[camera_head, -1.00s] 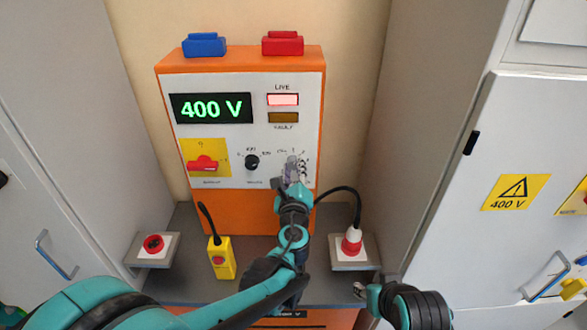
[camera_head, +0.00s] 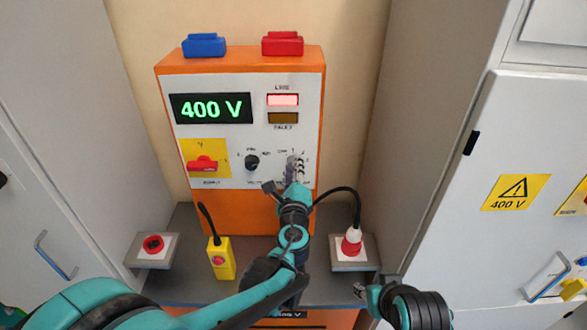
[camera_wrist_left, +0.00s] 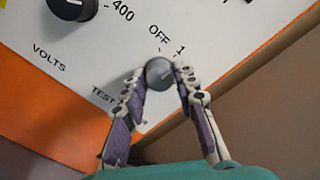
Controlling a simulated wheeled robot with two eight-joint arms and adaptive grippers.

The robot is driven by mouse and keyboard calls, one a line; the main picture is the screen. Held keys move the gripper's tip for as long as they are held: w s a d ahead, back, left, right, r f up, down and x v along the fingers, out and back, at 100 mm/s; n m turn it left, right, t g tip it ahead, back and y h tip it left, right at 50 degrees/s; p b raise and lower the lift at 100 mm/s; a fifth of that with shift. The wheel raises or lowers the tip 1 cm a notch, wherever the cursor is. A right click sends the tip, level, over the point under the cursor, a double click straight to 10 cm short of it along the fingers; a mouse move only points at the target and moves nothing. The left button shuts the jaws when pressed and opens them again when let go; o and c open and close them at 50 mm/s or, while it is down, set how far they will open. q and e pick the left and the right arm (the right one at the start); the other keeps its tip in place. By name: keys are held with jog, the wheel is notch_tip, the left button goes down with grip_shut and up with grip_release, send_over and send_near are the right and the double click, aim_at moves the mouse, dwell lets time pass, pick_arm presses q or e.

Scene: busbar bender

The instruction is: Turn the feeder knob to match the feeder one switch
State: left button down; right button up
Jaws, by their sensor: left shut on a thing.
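The feeder knob (camera_wrist_left: 159,73) is a small round grey knob on the white panel, with OFF and 1 printed around its upper edge in the left wrist view. My left gripper (camera_wrist_left: 160,80) is shut on it, one finger on each side. In the head view my left gripper (camera_head: 296,172) covers the knob at the right of the panel (camera_head: 225,135). The knob's pointer is too small to read surely. My right gripper (camera_head: 360,290) is small at the bottom right, away from the panel; its finger opening is unclear.
The display (camera_head: 211,108) reads 400 V and the live lamp (camera_head: 283,100) is lit pink. A black volts knob (camera_head: 252,162) and a red switch (camera_head: 202,164) are left of my gripper.

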pick_arm(q)
jog(key=c, duration=1.2)
grip_release()
jog(key=s, duration=1.2)
